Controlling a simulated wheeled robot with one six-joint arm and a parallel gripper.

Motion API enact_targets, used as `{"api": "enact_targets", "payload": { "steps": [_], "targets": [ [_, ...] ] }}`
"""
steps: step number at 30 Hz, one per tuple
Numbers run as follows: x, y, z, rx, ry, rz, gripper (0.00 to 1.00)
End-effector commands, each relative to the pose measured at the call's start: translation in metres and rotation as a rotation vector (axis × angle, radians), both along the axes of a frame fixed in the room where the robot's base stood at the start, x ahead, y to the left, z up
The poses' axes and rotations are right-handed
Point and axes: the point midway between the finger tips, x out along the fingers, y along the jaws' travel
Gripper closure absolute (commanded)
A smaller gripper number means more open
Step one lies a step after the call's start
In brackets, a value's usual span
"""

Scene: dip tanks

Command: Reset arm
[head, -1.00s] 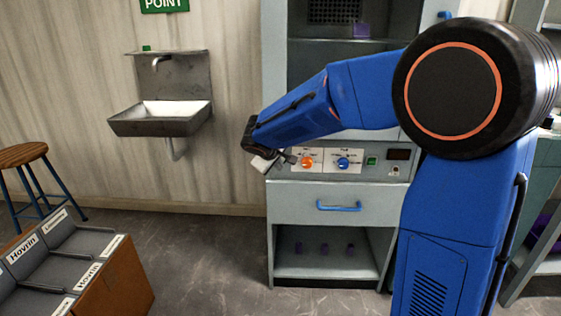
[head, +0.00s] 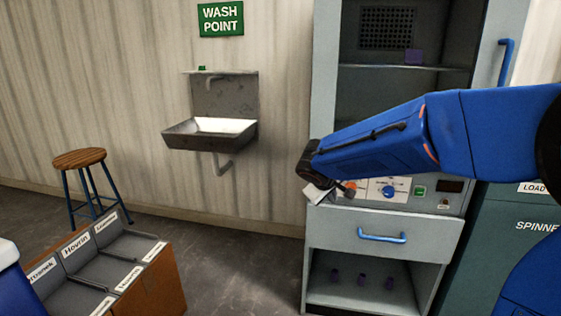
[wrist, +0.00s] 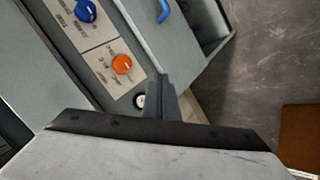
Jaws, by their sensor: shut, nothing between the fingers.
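My gripper (head: 318,194) is at the end of my blue arm, just in front of the left edge of the grey cabinet's control panel (head: 402,193). In the wrist view its dark fingers (wrist: 160,98) are together with nothing between them. Behind them the panel shows an orange knob (wrist: 122,64) and a blue knob (wrist: 86,11). In the head view the orange knob is partly hidden by my gripper, and the blue knob (head: 388,191) is clear of it.
The grey cabinet (head: 325,80) has an open upper chamber, a drawer with a blue handle (head: 382,236) and a lower shelf with small purple items (head: 361,278). A sink (head: 210,132), a stool (head: 79,158) and a labelled bin box (head: 150,285) stand left. Floor between is clear.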

Motion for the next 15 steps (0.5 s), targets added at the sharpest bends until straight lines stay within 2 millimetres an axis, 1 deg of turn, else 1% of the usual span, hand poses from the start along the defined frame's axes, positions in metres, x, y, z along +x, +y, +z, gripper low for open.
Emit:
{"api": "enact_targets", "payload": {
  "steps": [1, 2, 3, 5, 6, 11, 12, 14, 15],
  "targets": [
    [-0.018, -0.013, 0.005, 0.02, 0.004, -0.027, 1.0],
    [-0.028, -0.018, 0.007, 0.034, 0.008, -0.042, 1.0],
    [-0.043, -0.026, 0.009, 0.052, 0.017, -0.061, 1.0],
    [-0.064, -0.037, 0.011, 0.079, 0.026, -0.091, 1.0],
    [-0.078, -0.043, 0.012, 0.097, 0.033, -0.107, 1.0],
    [-0.135, -0.064, 0.012, 0.178, 0.061, -0.174, 1.0],
    [-0.149, -0.067, 0.012, 0.198, 0.067, -0.189, 1.0],
    [-0.171, -0.072, 0.01, 0.23, 0.077, -0.21, 1.0],
    [-0.184, -0.074, 0.009, 0.253, 0.081, -0.224, 1.0]
  ]
}}
